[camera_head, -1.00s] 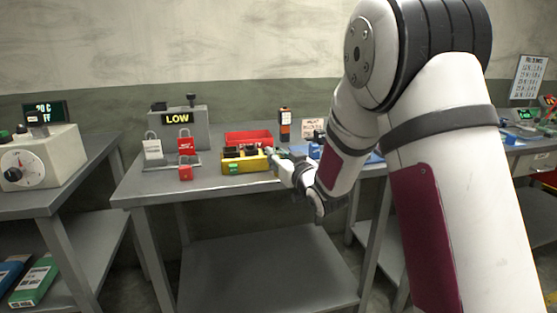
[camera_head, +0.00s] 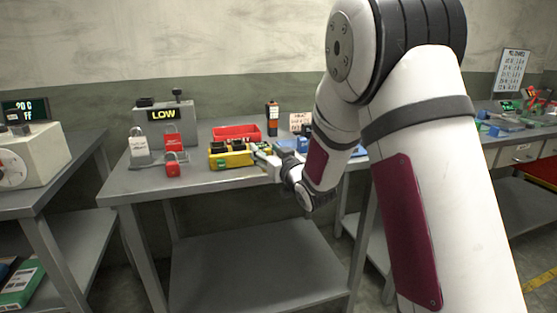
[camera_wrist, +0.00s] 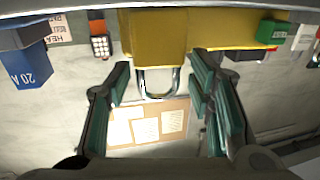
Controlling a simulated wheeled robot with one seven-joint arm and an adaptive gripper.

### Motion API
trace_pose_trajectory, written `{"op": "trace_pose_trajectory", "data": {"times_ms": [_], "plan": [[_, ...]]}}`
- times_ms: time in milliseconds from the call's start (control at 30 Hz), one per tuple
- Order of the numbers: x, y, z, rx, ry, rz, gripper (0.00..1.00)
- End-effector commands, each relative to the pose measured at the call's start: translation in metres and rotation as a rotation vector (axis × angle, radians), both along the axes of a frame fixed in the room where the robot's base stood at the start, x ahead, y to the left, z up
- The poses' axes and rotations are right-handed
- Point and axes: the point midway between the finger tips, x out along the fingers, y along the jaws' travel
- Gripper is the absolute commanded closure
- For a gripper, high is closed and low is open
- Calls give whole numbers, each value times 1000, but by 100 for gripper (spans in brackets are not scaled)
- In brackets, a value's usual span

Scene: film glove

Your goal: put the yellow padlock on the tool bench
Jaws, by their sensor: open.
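The yellow padlock (camera_wrist: 158,35) shows in the wrist view at the top middle, its silver shackle (camera_wrist: 158,82) pointing down the picture between my fingers. My gripper (camera_wrist: 160,100) is open, with a green-padded finger on each side of the shackle and visible space around it. In the head view my gripper (camera_head: 264,154) is at the right end of a yellow tray (camera_head: 232,158) on the middle bench; I cannot pick out the padlock there. A bench with tools (camera_head: 515,125), possibly the tool bench, stands at the far right.
The middle bench (camera_head: 150,187) also holds a red tray (camera_head: 237,132), a red padlock (camera_head: 172,166), a white padlock (camera_head: 139,146) and a grey box with a LOW display (camera_head: 164,114). A blue block marked 20 A (camera_wrist: 30,65) is near my gripper. A machine (camera_head: 35,150) stands left.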

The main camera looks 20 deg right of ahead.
Motion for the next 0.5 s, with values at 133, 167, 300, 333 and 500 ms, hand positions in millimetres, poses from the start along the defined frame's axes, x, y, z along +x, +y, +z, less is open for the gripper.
{"op": "trace_pose_trajectory", "data": {"times_ms": [133, 167, 300, 333, 500], "plan": [[-19, -4, 1, 2, 1, -2, 52], [-26, -5, 1, 2, 1, -2, 52], [-57, -10, 5, 1, 1, -1, 52], [-63, -12, 4, 1, 1, -1, 52], [-98, -18, 3, 2, 2, -1, 52]]}}
